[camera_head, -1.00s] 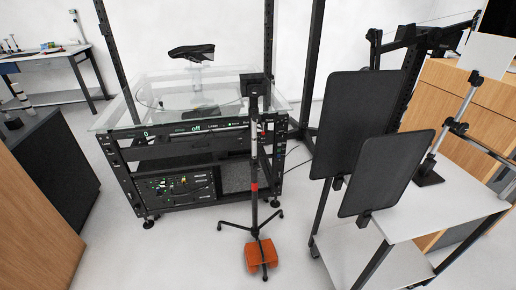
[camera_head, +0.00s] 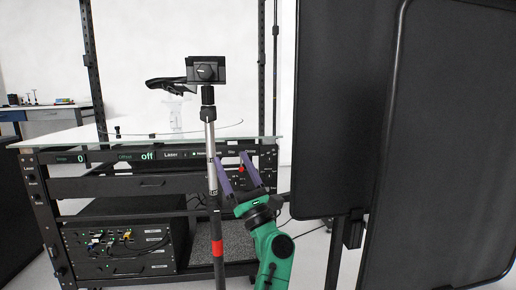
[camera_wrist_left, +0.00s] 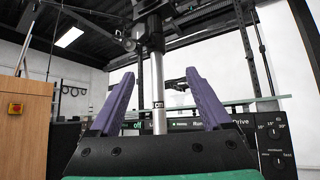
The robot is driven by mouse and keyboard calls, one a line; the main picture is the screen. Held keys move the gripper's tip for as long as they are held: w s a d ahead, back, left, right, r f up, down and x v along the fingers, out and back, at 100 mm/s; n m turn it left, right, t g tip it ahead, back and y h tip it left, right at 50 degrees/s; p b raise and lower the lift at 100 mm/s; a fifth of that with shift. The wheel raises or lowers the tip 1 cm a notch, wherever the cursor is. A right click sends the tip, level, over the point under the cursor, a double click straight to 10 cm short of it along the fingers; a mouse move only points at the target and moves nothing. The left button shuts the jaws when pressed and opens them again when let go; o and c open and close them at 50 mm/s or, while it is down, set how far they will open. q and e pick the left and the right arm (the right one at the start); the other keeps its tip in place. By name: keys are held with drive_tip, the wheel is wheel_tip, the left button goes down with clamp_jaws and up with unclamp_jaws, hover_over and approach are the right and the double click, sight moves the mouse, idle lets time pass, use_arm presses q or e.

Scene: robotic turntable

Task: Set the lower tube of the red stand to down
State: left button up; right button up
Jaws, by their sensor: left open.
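The red stand shows in the head view as an upright pole with a silver tube (camera_head: 211,150), a black lower tube marked by a red band (camera_head: 217,248), and a camera-like black head (camera_head: 206,71) on top. Its feet are out of view. My left gripper (camera_head: 235,155) is open, its purple fingers pointing up just right of the silver tube. In the left wrist view the silver tube (camera_wrist_left: 158,95) appears between the open fingers (camera_wrist_left: 160,78), with black clamp parts above. I cannot tell whether the fingers touch it. My right gripper is not in view.
The glass-topped turntable rig (camera_head: 150,155) with its control panel stands behind the stand. Large black panels (camera_head: 340,110) fill the right side close by. A workbench (camera_head: 45,112) is at the far left.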

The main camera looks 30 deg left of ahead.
use_arm(q)
drive_tip(key=x, duration=1)
drive_tip(key=s+p+x, duration=0.1)
drive_tip(key=x, duration=0.4)
drive_tip(key=shift+r, duration=0.1)
clamp_jaws()
